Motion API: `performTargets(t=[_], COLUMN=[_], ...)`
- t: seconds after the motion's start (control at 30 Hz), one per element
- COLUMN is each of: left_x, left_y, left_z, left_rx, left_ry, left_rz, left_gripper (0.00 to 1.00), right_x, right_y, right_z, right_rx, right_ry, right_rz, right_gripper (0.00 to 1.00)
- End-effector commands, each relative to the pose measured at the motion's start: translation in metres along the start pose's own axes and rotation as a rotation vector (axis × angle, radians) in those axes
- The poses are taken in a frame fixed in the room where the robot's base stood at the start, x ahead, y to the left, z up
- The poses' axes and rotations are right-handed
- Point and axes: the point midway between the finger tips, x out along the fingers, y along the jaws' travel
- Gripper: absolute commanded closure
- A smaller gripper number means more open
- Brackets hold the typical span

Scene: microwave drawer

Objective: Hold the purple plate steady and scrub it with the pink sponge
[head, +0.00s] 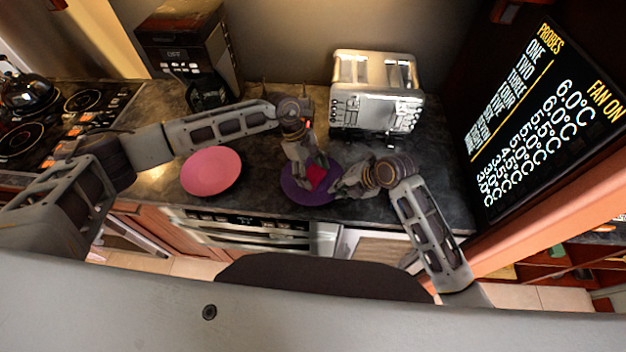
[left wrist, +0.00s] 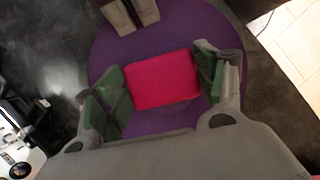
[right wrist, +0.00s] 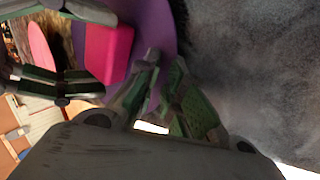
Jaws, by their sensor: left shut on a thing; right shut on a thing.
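The purple plate (head: 297,192) lies on the dark counter below the toaster. The pink sponge (head: 317,176) rests on or just above the plate; it also shows in the left wrist view (left wrist: 162,78). My left gripper (head: 313,168) is shut on the sponge, with one finger on each side of it over the plate (left wrist: 195,25). My right gripper (head: 340,184) is shut on the plate's right rim; in the right wrist view its fingers (right wrist: 158,85) are close together at the purple edge (right wrist: 152,28). The fingers partly hide the rim.
A pink plate (head: 211,171) lies on the counter to the left. A silver toaster (head: 375,95) stands behind the purple plate, and a coffee machine (head: 190,45) stands back left. The stove (head: 75,110) is far left. A dark display panel (head: 535,115) stands at right.

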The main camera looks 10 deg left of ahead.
Motion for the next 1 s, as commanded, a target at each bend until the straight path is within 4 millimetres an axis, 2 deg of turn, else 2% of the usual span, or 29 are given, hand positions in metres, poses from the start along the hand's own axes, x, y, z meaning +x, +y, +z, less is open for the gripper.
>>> performTargets(t=[0.23, 0.6, 1.0], left_x=[0.002, 0.002, 0.002], left_y=[0.009, 0.010, -0.004], left_z=[0.000, -0.001, -0.001], left_rx=[0.001, 0.000, -0.002], left_ry=[0.000, 0.001, 0.001], left_rz=[0.000, 0.001, -0.002], left_gripper=[0.87, 0.87, 0.87], right_x=[0.002, 0.002, 0.002], right_y=[-0.003, -0.003, -0.003], right_z=[-0.001, -0.001, -0.001], right_rx=[0.001, 0.000, 0.001], right_ry=[0.003, 0.003, 0.003], right_rz=[-0.007, -0.007, -0.008], right_gripper=[1.00, 1.00, 1.00])
